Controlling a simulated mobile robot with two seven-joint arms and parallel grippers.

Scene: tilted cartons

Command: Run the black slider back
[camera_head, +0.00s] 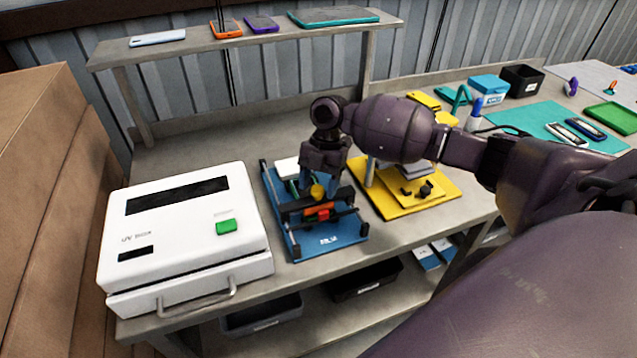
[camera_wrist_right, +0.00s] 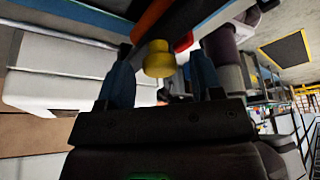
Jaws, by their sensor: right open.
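The blue-based jig (camera_head: 330,241) stands on the bench in the head view. The black slider (camera_head: 343,211) is a dark crosspiece toward its near end, with orange and red parts and a yellow knob (camera_head: 317,191). My right gripper (camera_head: 318,181) is over the jig, right at the knob, and hides part of the slider and the far end of the rails. In the right wrist view the yellow knob (camera_wrist_right: 158,60) shows between the two open blue fingers, with a gap on each side. My left gripper is in neither view.
A white machine (camera_head: 185,230) with a green button stands left of the jig. A yellow-based fixture (camera_head: 410,205) stands close on the right, under my right arm. A raised shelf (camera_head: 250,38) with phones is behind. Bare bench lies between machine and jig.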

